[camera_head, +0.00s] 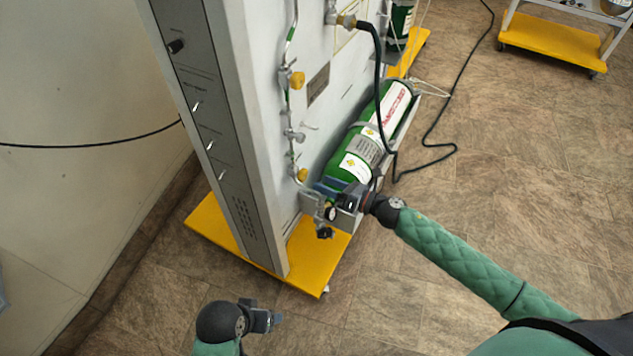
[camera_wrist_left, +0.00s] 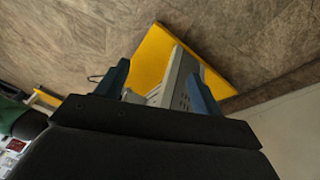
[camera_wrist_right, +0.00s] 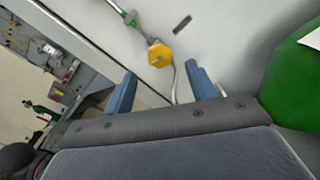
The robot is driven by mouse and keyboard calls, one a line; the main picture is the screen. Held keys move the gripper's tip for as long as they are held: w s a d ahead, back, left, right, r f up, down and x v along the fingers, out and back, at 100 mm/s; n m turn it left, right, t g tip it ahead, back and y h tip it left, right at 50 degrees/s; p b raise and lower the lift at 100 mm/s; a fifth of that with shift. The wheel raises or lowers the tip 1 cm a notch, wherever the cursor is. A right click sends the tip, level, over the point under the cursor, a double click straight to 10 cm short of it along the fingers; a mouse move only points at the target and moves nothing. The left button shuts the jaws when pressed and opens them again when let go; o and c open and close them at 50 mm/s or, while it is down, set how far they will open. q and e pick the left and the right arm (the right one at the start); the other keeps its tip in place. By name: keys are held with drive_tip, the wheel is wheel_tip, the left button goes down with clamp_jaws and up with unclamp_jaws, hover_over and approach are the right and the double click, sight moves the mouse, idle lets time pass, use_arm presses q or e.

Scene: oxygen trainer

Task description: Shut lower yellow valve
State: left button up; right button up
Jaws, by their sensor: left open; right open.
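The lower yellow valve (camera_head: 301,175) sits on the pipe along the panel's side, near the panel's bottom. The upper yellow valve (camera_head: 297,79) is higher on the same pipe. My right gripper (camera_head: 328,190) is close to the right of the lower valve, apart from it, in front of the green cylinder's end. In the right wrist view a yellow valve (camera_wrist_right: 160,54) shows beyond the two open, empty fingers (camera_wrist_right: 165,85); I cannot tell which one it is. My left gripper (camera_head: 276,319) is open and empty, low in front of the yellow base.
The green cylinder (camera_head: 348,167) lies beside the panel (camera_head: 232,120). A gauge (camera_head: 331,213) and fittings are just below my right gripper. The yellow base (camera_head: 308,262) juts out in front. A black hose (camera_head: 378,85) hangs down the side.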

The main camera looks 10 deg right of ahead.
use_arm(q)
drive_tip(key=shift+x, duration=0.8)
use_arm(e)
drive_tip(key=shift+v, duration=1.25)
use_arm(q)
drive_tip(key=shift+s+d+r, duration=0.1)
drive_tip(key=shift+d, duration=0.05)
